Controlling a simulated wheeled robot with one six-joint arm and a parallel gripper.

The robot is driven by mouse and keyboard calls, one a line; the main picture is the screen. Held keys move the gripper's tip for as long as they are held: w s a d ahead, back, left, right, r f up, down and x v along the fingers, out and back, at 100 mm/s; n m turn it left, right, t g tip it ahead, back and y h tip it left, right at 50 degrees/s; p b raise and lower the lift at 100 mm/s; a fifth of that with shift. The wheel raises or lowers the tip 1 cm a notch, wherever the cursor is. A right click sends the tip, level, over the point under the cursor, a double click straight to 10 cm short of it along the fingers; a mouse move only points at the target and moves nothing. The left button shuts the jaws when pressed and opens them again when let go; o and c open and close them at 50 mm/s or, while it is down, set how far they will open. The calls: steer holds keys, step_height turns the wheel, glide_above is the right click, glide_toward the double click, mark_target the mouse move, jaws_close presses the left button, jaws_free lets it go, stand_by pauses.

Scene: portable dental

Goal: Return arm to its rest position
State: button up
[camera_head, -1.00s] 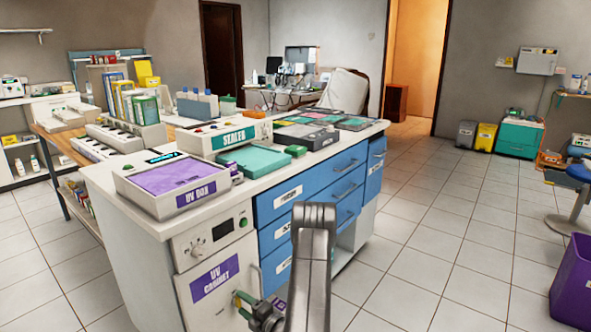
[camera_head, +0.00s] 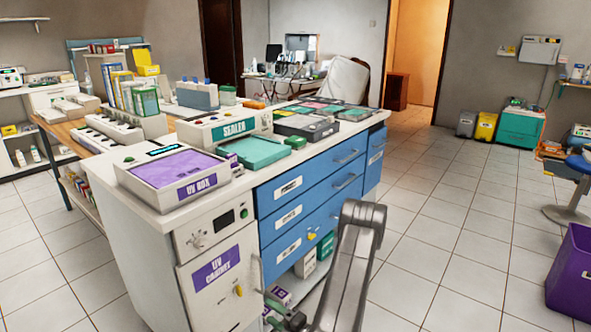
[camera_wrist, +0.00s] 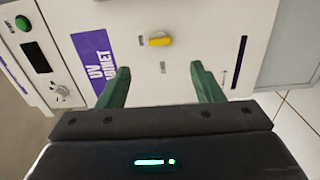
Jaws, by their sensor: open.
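My arm (camera_head: 348,265) rises from the bottom of the head view, bent at the top, in front of the counter's drawers. My gripper (camera_wrist: 160,69) shows in the wrist view with two green fingers spread apart and nothing between them. It faces the white UV cabinet (camera_head: 217,285), apart from it as far as I can tell. The cabinet's yellow knob (camera_wrist: 160,41) lies beyond the fingertips and also shows in the head view (camera_head: 239,290). In the head view the gripper is partly cut off at the bottom edge.
The counter (camera_head: 150,218) carries a purple-topped UV box (camera_head: 175,178) and a sealer (camera_head: 225,128). Blue drawers (camera_head: 310,215) face my arm. A purple bin (camera_head: 570,275) stands at the right. The tiled floor between is clear.

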mark_target(241, 292)
steer(key=w+a+n+b, duration=0.2)
steer(key=a+n, duration=0.1)
steer(key=n, duration=0.2)
steer(key=w+a+n+b, duration=0.2)
steer(key=a+n, duration=0.1)
steer(key=n, duration=0.3)
steer(key=w+a+n+b, duration=0.3)
steer(key=n, duration=0.3)
steer(key=shift+a+r, duration=0.25)
steer(key=shift+a, duration=0.15)
stand_by(0.7)
steer(key=shift+n, duration=0.3)
